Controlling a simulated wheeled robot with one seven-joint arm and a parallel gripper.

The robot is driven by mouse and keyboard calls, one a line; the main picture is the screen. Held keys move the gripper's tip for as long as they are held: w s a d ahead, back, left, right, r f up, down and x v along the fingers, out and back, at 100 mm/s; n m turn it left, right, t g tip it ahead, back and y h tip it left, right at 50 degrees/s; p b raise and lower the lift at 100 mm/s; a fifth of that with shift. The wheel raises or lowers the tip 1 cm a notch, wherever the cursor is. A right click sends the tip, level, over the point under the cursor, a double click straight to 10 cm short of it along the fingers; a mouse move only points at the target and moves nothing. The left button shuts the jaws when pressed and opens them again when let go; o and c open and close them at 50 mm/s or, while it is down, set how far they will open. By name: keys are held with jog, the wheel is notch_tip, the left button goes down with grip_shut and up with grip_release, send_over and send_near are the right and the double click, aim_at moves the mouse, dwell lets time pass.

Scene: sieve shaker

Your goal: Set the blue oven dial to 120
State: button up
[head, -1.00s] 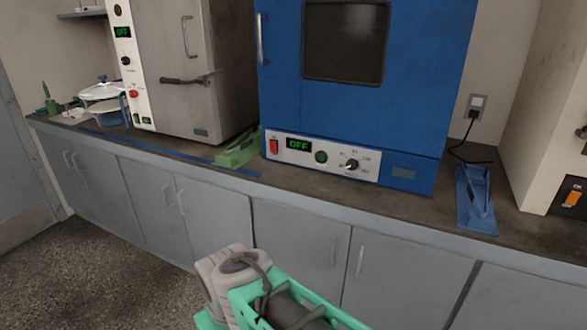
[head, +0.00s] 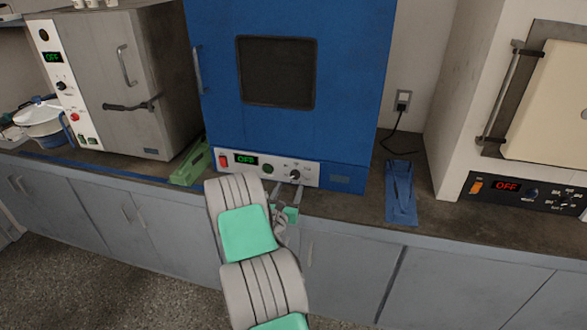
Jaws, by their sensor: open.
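The blue oven (head: 347,100) stands on the counter with a dark window in its door. Its white control panel (head: 308,172) runs along the bottom, with a red switch (head: 224,161), a green display (head: 245,160) reading OFF and a round green button (head: 267,168). The black dial (head: 295,175) is at the panel's right part; its pointer setting is too small to read. My gripper (head: 287,193) is open just in front of and below the dial, its fingers towards the panel. My arm hides part of the counter front. I cannot tell whether the fingers touch the dial.
A grey oven (head: 150,85) stands to the left and a cream furnace (head: 470,120) to the right, both showing OFF. A green holder (head: 189,165) and a blue holder (head: 401,190) flank the blue oven. A wall socket (head: 403,100) has a black cord.

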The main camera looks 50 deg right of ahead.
aim_at(294, 176)
jog(key=p+x, duration=0.1)
jog(key=x, duration=0.6)
jog(key=shift+w+d+p, duration=0.1)
jog(key=shift+d+p, duration=0.05)
jog(key=shift+p, duration=0.15)
jog(key=shift+c, duration=0.5)
grip_shut()
